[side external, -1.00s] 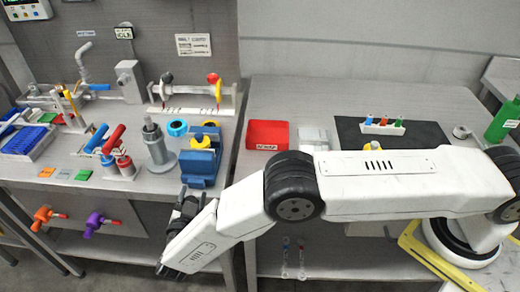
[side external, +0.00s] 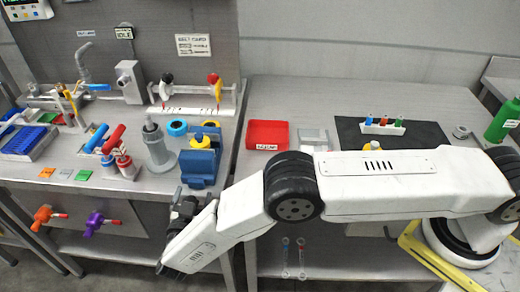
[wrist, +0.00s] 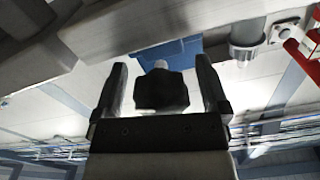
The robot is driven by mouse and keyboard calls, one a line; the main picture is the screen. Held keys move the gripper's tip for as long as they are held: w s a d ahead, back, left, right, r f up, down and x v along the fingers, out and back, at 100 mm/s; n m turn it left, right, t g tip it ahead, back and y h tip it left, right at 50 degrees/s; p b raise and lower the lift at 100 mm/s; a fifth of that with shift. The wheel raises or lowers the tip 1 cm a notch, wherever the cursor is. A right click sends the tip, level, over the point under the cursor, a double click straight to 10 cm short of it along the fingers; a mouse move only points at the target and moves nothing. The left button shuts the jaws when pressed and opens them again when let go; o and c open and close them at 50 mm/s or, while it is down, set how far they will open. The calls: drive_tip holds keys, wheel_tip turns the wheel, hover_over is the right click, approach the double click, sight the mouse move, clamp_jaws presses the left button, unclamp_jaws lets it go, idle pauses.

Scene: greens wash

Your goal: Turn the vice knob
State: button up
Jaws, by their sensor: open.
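The blue vice (side external: 199,166) stands at the front edge of the left bench, with a yellow round piece on its top. My gripper (side external: 182,196) is in front of and just below it, past the bench edge. In the wrist view my gripper (wrist: 160,72) is open, one finger on each side of a dark block with a rounded grey top (wrist: 160,88). This may be the vice knob; I cannot tell if the fingers touch it. Part of the blue vice (wrist: 160,53) shows behind it. The knob is not clear in the side view.
A grey cylinder on a round base (side external: 158,150) stands left of the vice. A red tray (side external: 268,134) lies on the right bench. Orange (side external: 43,215) and purple (side external: 93,222) valve handles stick out below the left bench.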

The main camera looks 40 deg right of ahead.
drive_tip(key=s+a+n, duration=0.4)
drive_tip(key=s+a, duration=0.2)
wheel_tip(320, 180, up, 20)
drive_tip(key=r, duration=0.1)
drive_tip(key=w+a+n+t+y, duration=0.1)
drive_tip(key=w+a+n+y, duration=0.2)
drive_tip(key=w+n+y, duration=0.3)
drive_tip(key=shift+w+f+n+t+y, duration=0.3)
drive_tip(key=shift+w+f+t+y, duration=0.1)
drive_tip(key=shift+w+y, duration=2.75)
drive_tip(key=shift+s+a+y, duration=0.1)
drive_tip(key=shift+s+y, duration=0.3)
drive_tip(key=shift+y, duration=0.15)
